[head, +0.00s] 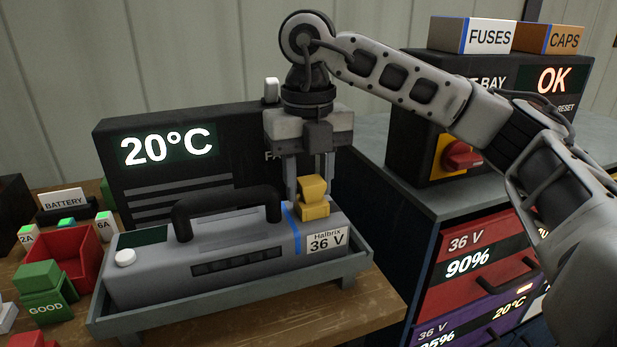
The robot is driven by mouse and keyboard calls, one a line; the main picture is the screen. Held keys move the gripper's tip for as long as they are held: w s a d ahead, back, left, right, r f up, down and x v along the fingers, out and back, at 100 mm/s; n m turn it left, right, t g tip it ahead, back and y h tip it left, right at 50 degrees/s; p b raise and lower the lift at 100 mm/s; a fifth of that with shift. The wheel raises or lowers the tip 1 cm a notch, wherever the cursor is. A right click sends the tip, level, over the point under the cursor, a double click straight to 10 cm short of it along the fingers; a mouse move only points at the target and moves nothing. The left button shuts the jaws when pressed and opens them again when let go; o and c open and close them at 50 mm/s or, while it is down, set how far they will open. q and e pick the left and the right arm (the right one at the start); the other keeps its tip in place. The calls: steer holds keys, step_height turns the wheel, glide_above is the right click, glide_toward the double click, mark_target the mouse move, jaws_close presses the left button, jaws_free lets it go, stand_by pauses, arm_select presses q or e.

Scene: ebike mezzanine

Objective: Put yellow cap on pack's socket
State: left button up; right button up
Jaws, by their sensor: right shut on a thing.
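The grey battery pack (145,275) labelled "Halbrix 36 V" lies in a grey tray (240,307) on the wooden bench. It has a black handle and a blue stripe. My right gripper (312,188) points down over the pack's right end and is shut on the yellow cap (313,206). The cap is upright at the pack's top, just right of the blue stripe. The socket is hidden under or behind the cap, and I cannot tell whether the cap touches it. My left gripper is not in view.
A black display box (110,190) reading "20°C" stands behind the pack. A red bin (75,262) and a green "GOOD" block (45,295) are at left. At right stand a dark cabinet with pack drawers (465,275) and a red switch (462,155), with "FUSES" and "CAPS" boxes (552,40) above.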

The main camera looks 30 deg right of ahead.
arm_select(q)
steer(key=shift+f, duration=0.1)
arm_select(e)
steer(key=shift+f, duration=0.1)
steer(key=o, duration=1.1)
steer(key=shift+c, duration=0.2)
steer(key=shift+r, duration=0.25)
arm_select(q)
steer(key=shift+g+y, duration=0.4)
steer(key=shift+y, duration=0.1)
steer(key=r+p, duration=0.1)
steer(key=p, duration=0.3)
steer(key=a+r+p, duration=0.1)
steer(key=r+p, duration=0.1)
steer(key=p, duration=0.2)
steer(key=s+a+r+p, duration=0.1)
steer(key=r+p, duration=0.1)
steer(key=p, duration=0.2)
arm_select(e)
step_height(320, 180, up, 22)
steer(key=shift+f, duration=0.25)
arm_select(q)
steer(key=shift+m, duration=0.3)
